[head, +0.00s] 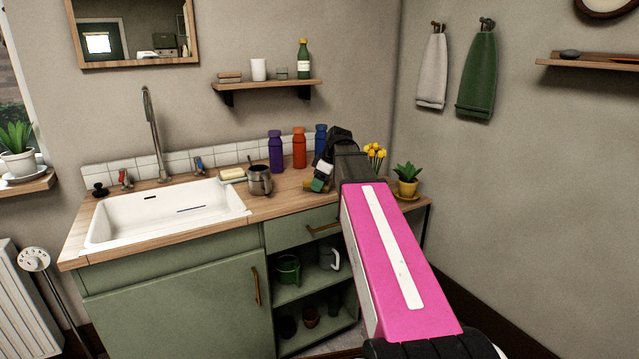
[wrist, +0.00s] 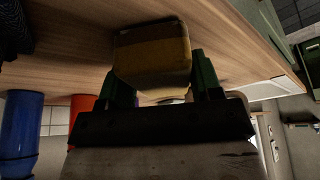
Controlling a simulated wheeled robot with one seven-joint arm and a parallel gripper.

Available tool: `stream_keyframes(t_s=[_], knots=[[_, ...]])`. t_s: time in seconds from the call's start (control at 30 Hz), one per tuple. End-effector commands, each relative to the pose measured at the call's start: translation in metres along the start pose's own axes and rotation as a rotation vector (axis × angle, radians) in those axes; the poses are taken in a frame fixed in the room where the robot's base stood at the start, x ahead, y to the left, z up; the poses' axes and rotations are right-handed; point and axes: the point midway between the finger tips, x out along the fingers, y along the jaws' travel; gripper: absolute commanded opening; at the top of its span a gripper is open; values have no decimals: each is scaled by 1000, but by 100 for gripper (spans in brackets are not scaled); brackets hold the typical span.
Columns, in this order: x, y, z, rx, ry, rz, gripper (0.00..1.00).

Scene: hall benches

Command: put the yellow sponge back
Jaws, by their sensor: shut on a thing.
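My gripper (head: 319,178) is over the right part of the wooden counter (head: 290,207), near the bottles. In the wrist view my gripper (wrist: 153,68) is shut on the yellow sponge (wrist: 152,50), a dull yellow block between the two green-edged fingers. Only a small part of the sponge (head: 307,185) shows in the head view, beside the fingers. It is close to the wooden top; I cannot tell if it touches.
A steel pot (head: 259,181) stands left of my gripper, by a pale bar on a dish (head: 232,175) and the white sink (head: 160,215). Purple (head: 275,152), orange (head: 299,148) and blue (head: 321,136) bottles stand behind. A potted plant (head: 407,180) is to the right.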

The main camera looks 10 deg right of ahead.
Motion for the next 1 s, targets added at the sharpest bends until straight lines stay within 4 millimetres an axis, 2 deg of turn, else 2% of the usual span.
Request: stream_keyframes(t_s=[0.3,0.33,0.4,0.77,0.87,1.0], knots=[[2,0,1,0,0,0,32],[2,0,1,0,0,0,62],[2,0,1,0,0,1,84],[-1,0,0,0,0,1,84],[-9,0,0,0,1,2,84],[-29,0,0,0,1,3,84]])
